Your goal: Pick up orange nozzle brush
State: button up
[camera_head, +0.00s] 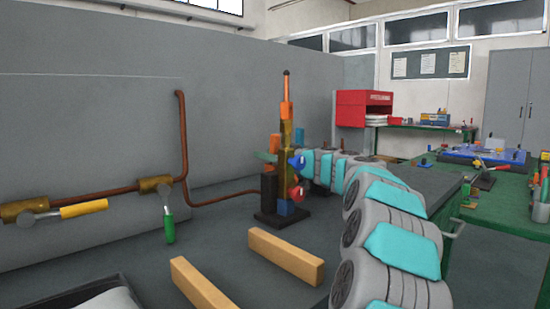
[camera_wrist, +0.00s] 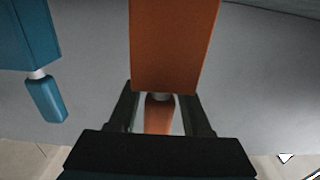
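In the wrist view, an orange block-shaped piece (camera_wrist: 175,45), which I take as the orange nozzle brush, fills the top centre. Below it are a grey collar and a narrower orange end (camera_wrist: 159,115). My gripper (camera_wrist: 158,108) has its two dark fingers on either side of this narrow end, with pale gaps showing on both sides. The fingertips reach the block's lower edge, and the right tip is partly hidden behind it.
A similar blue piece (camera_wrist: 35,40) hangs to the left in the wrist view. In the head view, copper pipes with a yellow handle (camera_head: 84,208) and a green handle (camera_head: 169,228) are at left. Two wooden blocks (camera_head: 286,256) lie on the grey worktop. A green table stands at right.

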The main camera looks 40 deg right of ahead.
grip_shut()
jog(key=shift+r, duration=0.15)
dwell(0.4)
